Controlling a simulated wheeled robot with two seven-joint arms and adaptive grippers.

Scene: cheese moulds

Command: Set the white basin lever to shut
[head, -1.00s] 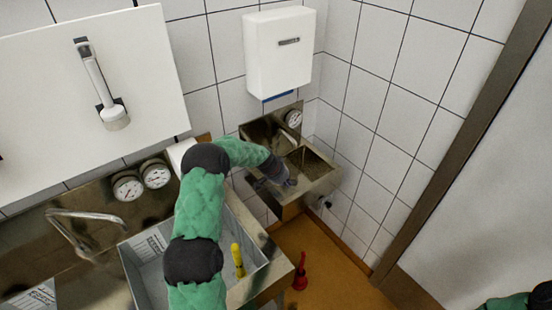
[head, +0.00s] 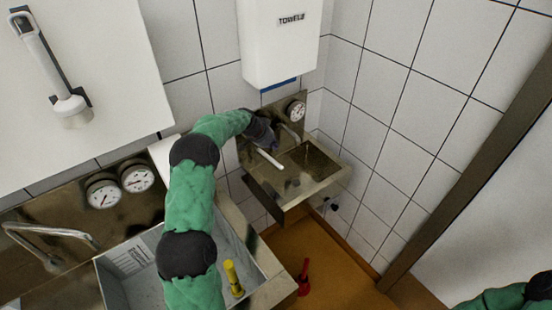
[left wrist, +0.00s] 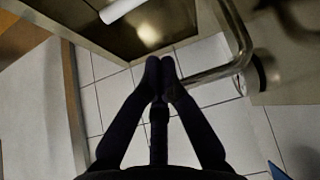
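The white basin lever (head: 270,158) is a short white bar at the left side of the small steel hand basin (head: 335,180) in the head view. It also shows as a white rod (left wrist: 122,9) at the top of the left wrist view. My left gripper (head: 262,134) is dark and sits just behind the lever, near the basin's back panel. In the left wrist view its fingertips (left wrist: 160,66) are together, with nothing visible between them; the white rod is apart from them. My right arm shows at the lower right, but its gripper is out of frame.
A curved steel spout (left wrist: 215,70) is close to my left fingertips. A round gauge (head: 296,110) is on the basin's back panel, below a white towel box (head: 280,45). A yellow handle (head: 232,277) and a red one (head: 304,279) stand lower down. A tiled wall is at the right.

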